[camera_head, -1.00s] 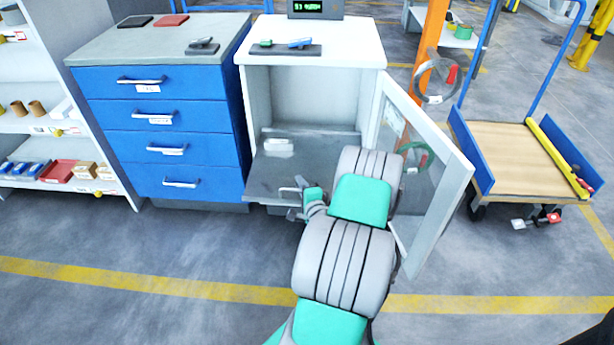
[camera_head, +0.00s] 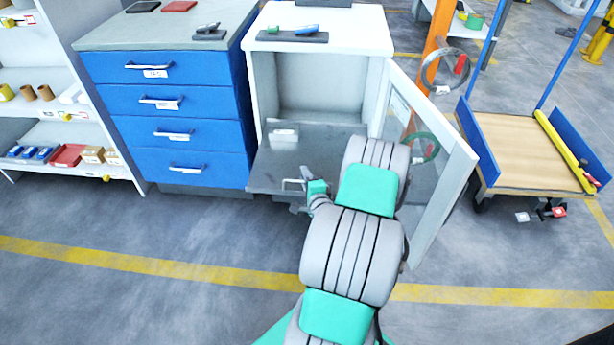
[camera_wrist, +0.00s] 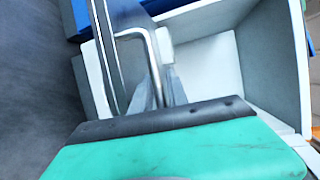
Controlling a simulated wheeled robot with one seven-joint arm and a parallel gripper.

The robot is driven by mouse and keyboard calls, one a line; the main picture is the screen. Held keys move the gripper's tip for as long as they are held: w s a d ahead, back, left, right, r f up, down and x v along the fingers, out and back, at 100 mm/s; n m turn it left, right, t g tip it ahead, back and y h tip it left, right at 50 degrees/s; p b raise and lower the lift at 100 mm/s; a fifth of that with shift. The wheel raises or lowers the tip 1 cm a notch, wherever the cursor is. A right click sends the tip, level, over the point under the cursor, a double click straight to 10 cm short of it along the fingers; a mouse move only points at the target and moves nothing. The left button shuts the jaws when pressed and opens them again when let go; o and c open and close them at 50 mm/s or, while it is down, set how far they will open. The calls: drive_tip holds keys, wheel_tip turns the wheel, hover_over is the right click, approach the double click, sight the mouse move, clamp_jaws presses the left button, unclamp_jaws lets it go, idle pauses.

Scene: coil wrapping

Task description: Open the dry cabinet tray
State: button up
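The dry cabinet (camera_head: 256,95) is white, with its glass door (camera_head: 460,178) swung open to the right. The dark grey tray (camera_head: 272,165) sticks out of the cabinet's front at the bottom. Its silver bar handle (camera_head: 292,182) is at the front edge; the handle (camera_wrist: 153,55) also shows in the wrist view. My gripper (camera_head: 302,190) is at this handle and appears shut on it; in the wrist view its fingers (camera_wrist: 158,92) are around the bar. My forearm hides the tray's right part.
A small pale item (camera_head: 284,134) lies on the tray. A blue drawer cabinet (camera_head: 180,130) stands close on the left. The open door is just right of my arm, with a platform cart (camera_head: 520,150) beyond. The floor in front is clear.

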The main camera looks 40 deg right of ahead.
drive_tip(key=p+v, duration=0.1)
drive_tip(key=v, duration=0.7)
drive_tip(key=shift+d, duration=0.1)
